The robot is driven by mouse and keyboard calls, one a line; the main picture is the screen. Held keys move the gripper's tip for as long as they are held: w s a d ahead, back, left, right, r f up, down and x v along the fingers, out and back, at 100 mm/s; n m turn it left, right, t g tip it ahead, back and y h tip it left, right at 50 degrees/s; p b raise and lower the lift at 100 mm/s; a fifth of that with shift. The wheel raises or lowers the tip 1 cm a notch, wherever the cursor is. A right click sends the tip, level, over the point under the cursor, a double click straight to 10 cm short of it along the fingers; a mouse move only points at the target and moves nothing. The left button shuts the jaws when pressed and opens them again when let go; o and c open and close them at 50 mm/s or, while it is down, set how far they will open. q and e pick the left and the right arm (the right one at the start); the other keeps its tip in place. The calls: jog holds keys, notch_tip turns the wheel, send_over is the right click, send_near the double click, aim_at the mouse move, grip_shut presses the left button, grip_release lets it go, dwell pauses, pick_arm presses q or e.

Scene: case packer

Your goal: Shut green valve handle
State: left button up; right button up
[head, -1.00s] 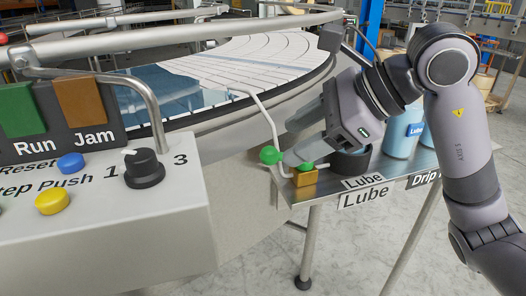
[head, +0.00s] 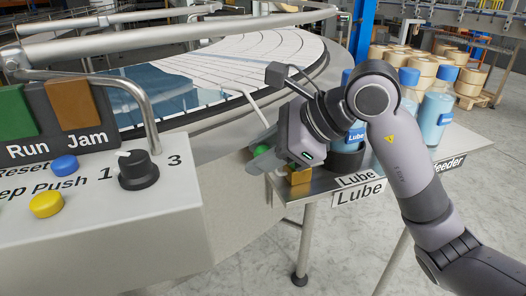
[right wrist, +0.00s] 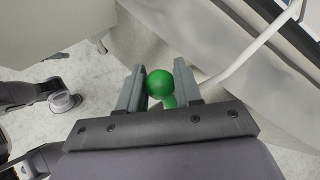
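The green valve handle shows as a round green knob (head: 262,150), with my right gripper (head: 259,156) around it at the left end of the lube shelf. In the right wrist view the green knob (right wrist: 159,83) sits between the two fingers of my right gripper (right wrist: 159,70), with little or no gap at its sides. I cannot tell whether the fingers press on it. A second green part shows just below the knob there. A small brass block (head: 299,190) is below the gripper, partly hidden by it. My left gripper is out of view.
A control panel with a black knob (head: 139,169) and yellow button (head: 46,204) stands at left. A pale bent rod (right wrist: 245,57) runs close to the right finger. Blue-capped bottles (head: 435,112) stand on the shelf behind my right arm. A metal rail (head: 160,45) crosses the back.

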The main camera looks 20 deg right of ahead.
grip_shut()
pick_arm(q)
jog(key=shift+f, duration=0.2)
pick_arm(e)
jog(key=shift+s+d, duration=0.1)
jog(key=shift+s+n+g+y+b, duration=0.3)
jog(key=shift+n+g+b, duration=0.15)
jog(key=shift+n, duration=0.15)
pick_arm(q)
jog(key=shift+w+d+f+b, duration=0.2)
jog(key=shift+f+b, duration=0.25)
jog(key=shift+b, duration=0.25)
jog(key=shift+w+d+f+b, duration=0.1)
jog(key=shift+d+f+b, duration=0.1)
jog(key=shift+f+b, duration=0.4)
pick_arm(e)
jog(key=shift+s+d+n+g+y, duration=0.35)
jog(key=shift+s+n+g, duration=0.25)
jog(key=shift+n+g, duration=0.55)
jog(key=shift+s+d+n+g+y, duration=0.3)
jog(key=shift+s+n+g, duration=0.4)
jog(key=shift+n, duration=0.7)
jog(key=shift+s+d+n+g+y, duration=0.25)
jog(key=shift+s+d+n+g, duration=0.2)
jog(key=shift+n+g, duration=0.75)
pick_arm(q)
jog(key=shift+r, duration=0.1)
